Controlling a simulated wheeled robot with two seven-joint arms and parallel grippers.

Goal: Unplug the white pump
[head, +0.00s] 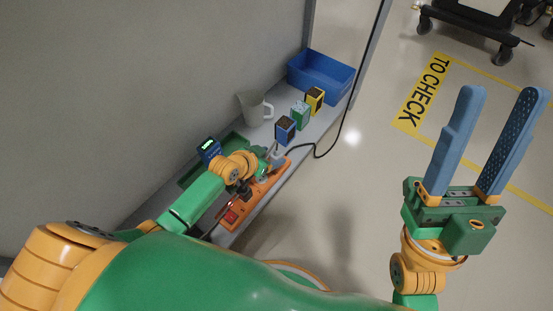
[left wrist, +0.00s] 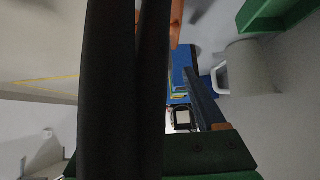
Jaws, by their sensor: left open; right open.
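An orange power strip (head: 241,207) with a red switch lies along the front of the shelf, and an orange piece of it shows at the top of the left wrist view (left wrist: 175,22). My left gripper (head: 270,163) is low over the far end of the strip, open, and its arm hides part of the strip. I cannot make out a plug between its fingers. Dark finger shapes block much of the left wrist view. No white pump can be clearly told in either view. My right gripper (head: 487,140) is open and empty above the floor at the right.
The shelf holds a green tray (head: 188,180), a blue device with a lit display (head: 209,150), a grey mug (head: 253,108), a blue box (head: 285,130), a green box (head: 300,115), a yellow box (head: 315,98) and a blue bin (head: 322,77). A black cable (head: 345,115) hangs at its front edge.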

